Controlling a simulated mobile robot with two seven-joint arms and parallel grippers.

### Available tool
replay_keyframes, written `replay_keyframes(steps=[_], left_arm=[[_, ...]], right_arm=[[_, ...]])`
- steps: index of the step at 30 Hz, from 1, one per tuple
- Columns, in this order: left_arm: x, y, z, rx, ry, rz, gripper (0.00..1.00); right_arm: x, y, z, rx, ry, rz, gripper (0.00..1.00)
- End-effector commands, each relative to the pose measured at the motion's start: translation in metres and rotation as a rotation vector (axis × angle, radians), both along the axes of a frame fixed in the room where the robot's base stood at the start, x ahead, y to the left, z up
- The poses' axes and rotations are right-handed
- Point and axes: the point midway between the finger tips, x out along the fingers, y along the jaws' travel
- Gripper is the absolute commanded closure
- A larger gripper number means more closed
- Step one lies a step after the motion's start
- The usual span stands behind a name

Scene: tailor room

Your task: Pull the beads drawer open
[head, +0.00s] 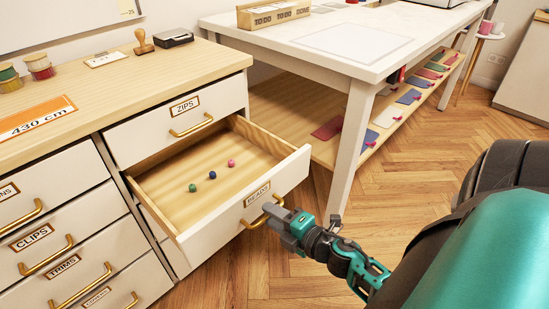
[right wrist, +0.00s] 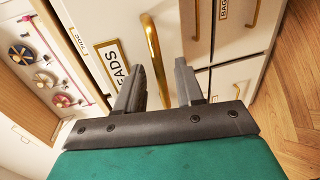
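The beads drawer (head: 215,190) is pulled far out of the cabinet in the head view. Its wooden inside shows a green, a blue and a pink bead (head: 231,163). Its front carries a BEADS label and a brass handle (head: 254,223); the handle also shows in the right wrist view (right wrist: 153,55). My right gripper (head: 279,217) is at this handle. In the right wrist view its fingers (right wrist: 160,88) are apart, with the handle bar running between them, nearer the left finger. Whether a finger touches the bar is unclear. My left gripper is not in view.
The ZIPS drawer (head: 150,133) above is shut, as are the CLIPS drawer (head: 48,252) and the TRIMS drawer (head: 84,282) at the left. A white table (head: 372,58) stands at the back, its leg (head: 350,150) close right of the open drawer. Wooden floor is clear in front.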

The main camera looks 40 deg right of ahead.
Motion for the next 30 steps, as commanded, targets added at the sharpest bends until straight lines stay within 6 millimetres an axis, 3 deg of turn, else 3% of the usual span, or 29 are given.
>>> replay_keyframes(steps=[5, 18, 24, 30], left_arm=[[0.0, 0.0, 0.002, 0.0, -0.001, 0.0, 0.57], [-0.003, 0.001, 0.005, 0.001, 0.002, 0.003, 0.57], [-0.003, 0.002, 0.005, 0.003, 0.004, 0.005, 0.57], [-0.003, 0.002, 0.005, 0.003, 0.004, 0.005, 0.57]], right_arm=[[-0.018, -0.001, 0.003, 0.001, 0.004, -0.002, 0.63], [-0.105, -0.008, 0.022, 0.0, 0.003, -0.003, 0.63], [-0.123, -0.01, 0.026, 0.001, 0.001, -0.001, 0.63], [-0.126, -0.01, 0.027, 0.0, 0.0, 0.0, 0.63]])
